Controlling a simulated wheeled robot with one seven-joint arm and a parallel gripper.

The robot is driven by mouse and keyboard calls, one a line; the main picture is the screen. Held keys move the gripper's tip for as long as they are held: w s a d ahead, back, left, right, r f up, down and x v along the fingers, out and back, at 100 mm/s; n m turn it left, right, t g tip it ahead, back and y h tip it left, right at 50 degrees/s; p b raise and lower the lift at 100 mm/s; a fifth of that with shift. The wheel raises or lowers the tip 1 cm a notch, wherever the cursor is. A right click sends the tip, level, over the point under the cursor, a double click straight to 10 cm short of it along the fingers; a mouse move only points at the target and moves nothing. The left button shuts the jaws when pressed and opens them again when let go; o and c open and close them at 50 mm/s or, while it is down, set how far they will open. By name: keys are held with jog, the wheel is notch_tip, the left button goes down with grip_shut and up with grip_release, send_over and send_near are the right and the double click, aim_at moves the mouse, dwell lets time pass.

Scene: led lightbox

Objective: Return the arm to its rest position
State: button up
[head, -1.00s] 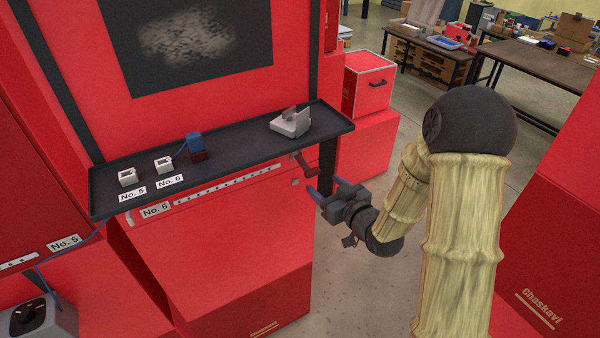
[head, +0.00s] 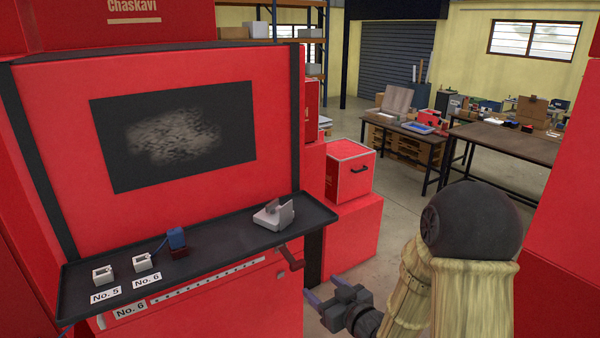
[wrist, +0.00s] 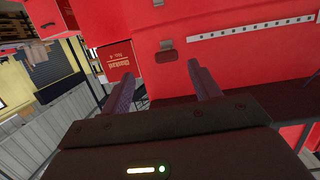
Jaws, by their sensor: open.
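My arm (head: 468,285) shows at the lower right of the head view, with a dark round joint and pale covered links. My gripper (head: 322,298) is at its end, low in the picture, in front of the red cabinet and below the right end of the black shelf. In the wrist view my gripper (wrist: 162,88) shows its two fingers spread apart with nothing between them. The gripper is apart from the shelf and the cabinet in the head view. The lower part of the arm is cut off by the frame.
The black shelf (head: 215,235) carries two white sockets, a blue plug (head: 176,238) on a dark red block, and a grey-white holder (head: 273,214). A crank handle (head: 290,258) juts out below it. Red boxes (head: 349,170) stand behind; work tables (head: 500,148) are farther back.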

jog(key=s+d+f+m+g+h+b, duration=0.1)
jog(key=s+d+f+m+g+h, duration=0.25)
jog(key=s+d+h, duration=0.35)
jog(key=s+d+f+m+g+h+b, duration=0.1)
jog(key=s+d+m+g, duration=0.2)
jog(key=s+g, duration=0.4)
jog(key=s, duration=0.3)
jog(key=shift+s+d, duration=0.15)
jog(key=shift+d, duration=0.05)
jog(key=shift+f, duration=0.1)
dwell(0.6)
